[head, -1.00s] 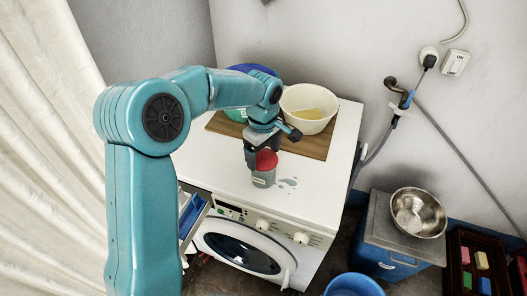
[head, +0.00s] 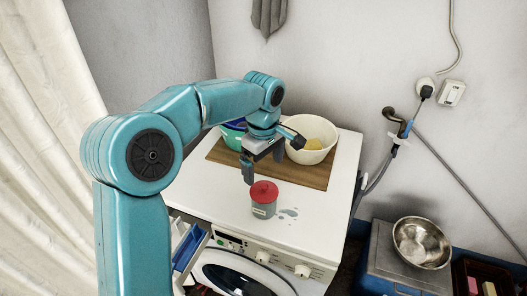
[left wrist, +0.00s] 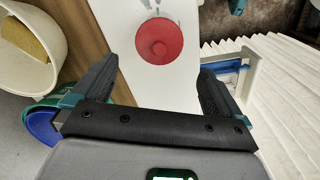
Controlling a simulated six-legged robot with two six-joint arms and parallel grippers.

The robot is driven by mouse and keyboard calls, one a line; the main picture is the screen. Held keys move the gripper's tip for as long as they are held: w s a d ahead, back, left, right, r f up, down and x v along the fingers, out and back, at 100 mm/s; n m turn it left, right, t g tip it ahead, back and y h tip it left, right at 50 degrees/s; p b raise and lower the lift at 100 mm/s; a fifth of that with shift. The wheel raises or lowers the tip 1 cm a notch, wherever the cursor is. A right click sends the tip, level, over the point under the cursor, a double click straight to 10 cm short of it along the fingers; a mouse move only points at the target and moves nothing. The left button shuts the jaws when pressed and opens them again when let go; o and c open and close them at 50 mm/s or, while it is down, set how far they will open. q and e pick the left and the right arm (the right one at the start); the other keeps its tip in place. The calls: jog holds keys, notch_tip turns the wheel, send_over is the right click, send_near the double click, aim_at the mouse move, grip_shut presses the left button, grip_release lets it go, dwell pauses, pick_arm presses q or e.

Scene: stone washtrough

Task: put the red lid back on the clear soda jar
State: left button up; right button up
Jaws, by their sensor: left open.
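The red lid (head: 264,191) sits on top of the soda jar (head: 263,210), which stands upright on the white washing machine top near its front edge. The lid looks level, but whether it is fully seated I cannot tell. My left gripper (head: 262,168) is open and empty, above and behind the jar and apart from it. In the left wrist view the red lid (left wrist: 159,40) shows from above, beyond and between the open fingers of the left gripper (left wrist: 160,72); it hides the jar body. My right gripper is not in view.
A brown board (head: 284,173) behind the jar carries a cream bowl (head: 318,154) with a yellow sponge and a green basin (head: 232,138). Wet spots (head: 288,212) lie right of the jar. The detergent drawer (head: 188,246) is open. A steel bowl (head: 422,243) stands lower right.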

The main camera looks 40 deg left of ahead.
pick_arm(q)
notch_tip(320, 180, up, 5)
jog(key=shift+f, duration=0.1)
dwell(0.3)
dwell(0.4)
